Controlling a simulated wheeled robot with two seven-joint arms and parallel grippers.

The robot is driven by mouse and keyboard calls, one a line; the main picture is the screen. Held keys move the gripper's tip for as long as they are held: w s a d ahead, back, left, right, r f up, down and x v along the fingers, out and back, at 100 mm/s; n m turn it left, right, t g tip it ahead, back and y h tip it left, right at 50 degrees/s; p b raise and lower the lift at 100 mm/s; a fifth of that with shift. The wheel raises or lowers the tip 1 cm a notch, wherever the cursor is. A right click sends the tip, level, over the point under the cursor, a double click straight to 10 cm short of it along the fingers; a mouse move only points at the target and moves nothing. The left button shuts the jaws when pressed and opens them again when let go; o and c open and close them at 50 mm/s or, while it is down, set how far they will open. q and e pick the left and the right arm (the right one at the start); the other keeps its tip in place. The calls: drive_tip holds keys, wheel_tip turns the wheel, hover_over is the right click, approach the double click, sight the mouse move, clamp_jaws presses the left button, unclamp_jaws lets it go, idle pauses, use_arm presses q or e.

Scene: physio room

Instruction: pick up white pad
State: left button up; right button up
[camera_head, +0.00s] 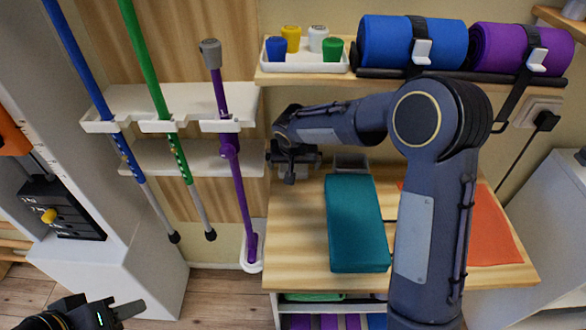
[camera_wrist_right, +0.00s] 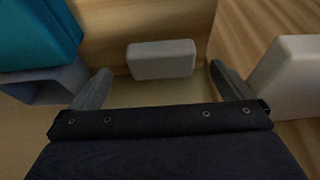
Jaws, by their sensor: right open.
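The white pad (camera_wrist_right: 161,60) is a small pale block with rounded edges in the right wrist view. It lies on a light wood surface between and beyond the fingertips of my right gripper (camera_wrist_right: 160,85), which is open and not touching it. In the head view my right gripper (camera_head: 290,170) hangs at the left rear of the wooden table, and I cannot make out the pad there. My left gripper (camera_head: 118,312) is at the bottom left, away from the table, partly cut off by the frame; its opening is unclear.
A teal block (camera_head: 357,224) lies on the wooden table (camera_head: 300,260), with a grey bin (camera_head: 351,161) behind it and an orange sheet (camera_head: 492,235) at right. White racks hold blue, green and purple sticks (camera_head: 235,175) at left. A shelf above carries rolled mats (camera_head: 400,42).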

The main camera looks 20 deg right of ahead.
drive_tip(key=x, duration=0.3)
drive_tip(key=shift+f, duration=0.35)
drive_tip(key=c, duration=1)
drive_tip(key=shift+r, duration=0.15)
drive_tip(key=shift+r, duration=0.3)
drive_tip(key=shift+w+r, duration=0.1)
drive_tip(key=shift+r, duration=0.9)
drive_tip(key=s+a+r+b, duration=0.1)
drive_tip(key=s+a+r, duration=0.7)
drive_tip(key=s+r, duration=0.2)
drive_tip(key=shift+s, duration=0.9)
